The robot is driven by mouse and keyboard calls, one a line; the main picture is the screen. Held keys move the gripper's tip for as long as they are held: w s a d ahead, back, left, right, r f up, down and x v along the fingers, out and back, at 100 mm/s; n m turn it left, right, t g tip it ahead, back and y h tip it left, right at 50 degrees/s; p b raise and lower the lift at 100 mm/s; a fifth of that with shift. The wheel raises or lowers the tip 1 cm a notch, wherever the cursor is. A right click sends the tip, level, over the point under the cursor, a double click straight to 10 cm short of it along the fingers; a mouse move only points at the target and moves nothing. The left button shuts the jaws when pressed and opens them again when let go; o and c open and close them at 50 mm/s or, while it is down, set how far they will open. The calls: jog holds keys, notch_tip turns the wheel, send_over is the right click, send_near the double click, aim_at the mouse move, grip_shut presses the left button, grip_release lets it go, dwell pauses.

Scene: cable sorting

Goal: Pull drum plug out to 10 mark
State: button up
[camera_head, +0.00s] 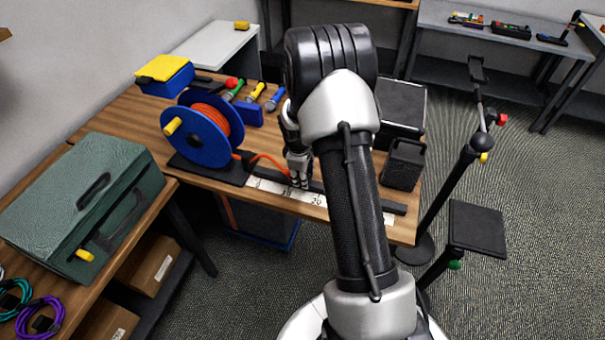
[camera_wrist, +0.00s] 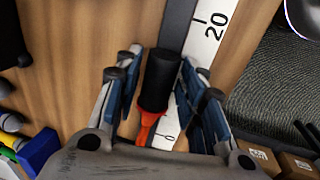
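The blue cable drum (camera_head: 200,135) with orange cable stands on the wooden bench, on a black base. An orange cable (camera_head: 262,158) runs from it to my gripper (camera_head: 298,181). In the wrist view, the black plug (camera_wrist: 158,80) with its orange tail (camera_wrist: 148,123) lies between the fingers of my gripper (camera_wrist: 162,75). The white scale strip (camera_head: 262,186) runs beside a dark rail. Its 20 shows ahead of the plug in the wrist view (camera_wrist: 208,38); a partly covered number ending in 0 is beside the plug's tail.
Black boxes (camera_head: 402,165) stand right of my gripper. Behind the drum are a yellow-lidded blue box (camera_head: 165,75) and several coloured-handled tools (camera_head: 256,92). A green case (camera_head: 82,200) sits on the left table. A black stand (camera_head: 460,165) is right of the bench.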

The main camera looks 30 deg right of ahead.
jog(key=shift+o, duration=0.9)
notch_tip(320, 180, up, 12)
jog(key=s+a, duration=0.1)
jog(key=a, duration=0.1)
jog(key=shift+s, duration=0.2)
jog(key=shift+f, duration=0.1)
